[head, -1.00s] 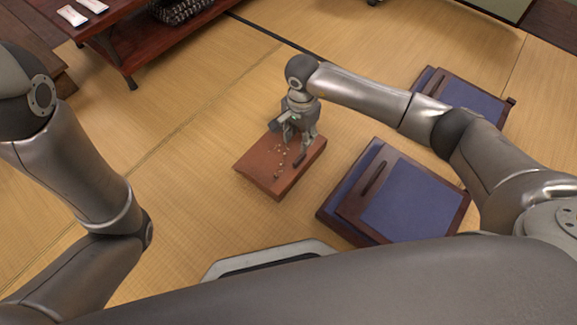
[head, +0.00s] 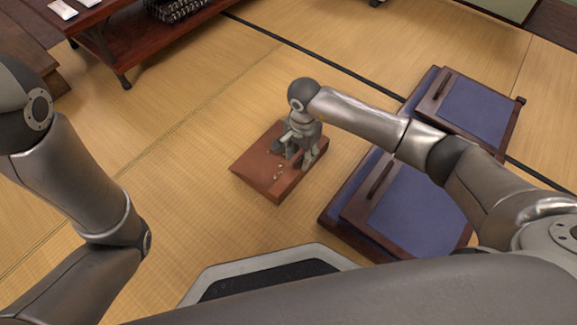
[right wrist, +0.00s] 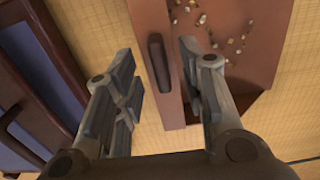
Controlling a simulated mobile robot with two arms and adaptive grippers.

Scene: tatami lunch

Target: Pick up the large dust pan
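The large dust pan (head: 262,179) is a flat reddish-brown pan on the tatami floor, with small crumbs on it. It also shows in the right wrist view (right wrist: 232,20), where its short dark handle (right wrist: 157,62) stands along its near side. My right gripper (head: 295,155) is over the right part of the pan and hides the handle in the head view. In the right wrist view, its fingers (right wrist: 160,85) are open, one on each side of the handle, with gaps visible. My left arm shows at the left of the head view, but its gripper is out of view.
Two dark wooden floor seats with blue cushions, a nearer one (head: 405,215) and a farther one (head: 475,105), stand right of the pan, under my right arm. A low wooden table (head: 125,45) is at the upper left. Tatami left of the pan is clear.

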